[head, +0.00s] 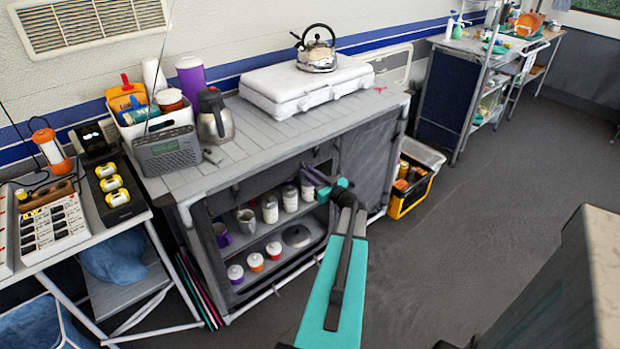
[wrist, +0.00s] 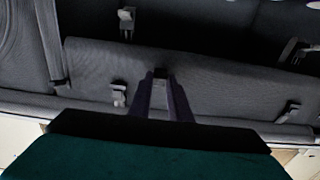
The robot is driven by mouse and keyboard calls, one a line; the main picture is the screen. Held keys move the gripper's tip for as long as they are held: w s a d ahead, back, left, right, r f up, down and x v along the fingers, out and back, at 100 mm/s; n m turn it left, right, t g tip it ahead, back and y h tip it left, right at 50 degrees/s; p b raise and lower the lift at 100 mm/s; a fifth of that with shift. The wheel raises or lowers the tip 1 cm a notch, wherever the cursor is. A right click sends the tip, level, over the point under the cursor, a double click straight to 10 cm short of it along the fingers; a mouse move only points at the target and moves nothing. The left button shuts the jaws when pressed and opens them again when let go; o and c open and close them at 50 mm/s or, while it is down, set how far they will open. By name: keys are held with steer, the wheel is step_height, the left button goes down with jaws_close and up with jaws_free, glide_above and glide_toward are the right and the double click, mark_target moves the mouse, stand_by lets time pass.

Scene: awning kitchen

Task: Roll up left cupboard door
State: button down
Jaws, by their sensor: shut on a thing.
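The cupboard (head: 180,192) is a grey fabric unit below a slatted top. Its left compartment is open to view, showing shelves. The left cupboard door's grey fabric (wrist: 225,75) fills a wide band in the wrist view; in the head view it seems gathered under the top edge, but how far it is rolled is unclear. My gripper (head: 321,180) is at the upper right of the opening. In the wrist view its dark fingers (wrist: 160,76) are shut on the door fabric. The right door (head: 368,158) hangs closed.
White jars (head: 270,209), mugs and a pan lid stand on the shelves behind my gripper. A kettle (head: 317,52) and a white stove case (head: 300,88) are on top. A yellow crate (head: 409,200) stands at the right. The grey floor (head: 460,240) is clear.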

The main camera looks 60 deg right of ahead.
steer(key=shift+r+p, duration=1.3)
steer(key=shift+r, duration=1.4)
steer(key=shift+d, duration=0.1)
steer(key=c, duration=1.6)
jaws_free()
steer(key=shift+r, duration=0.1)
steer(key=shift+c, duration=0.2)
steer(key=shift+s, duration=0.15)
steer(key=b+v, duration=0.1)
steer(key=v, duration=1.2)
steer(key=shift+s+a+b, duration=0.25)
steer(key=shift+b, duration=0.05)
steer(key=shift+w, duration=0.15)
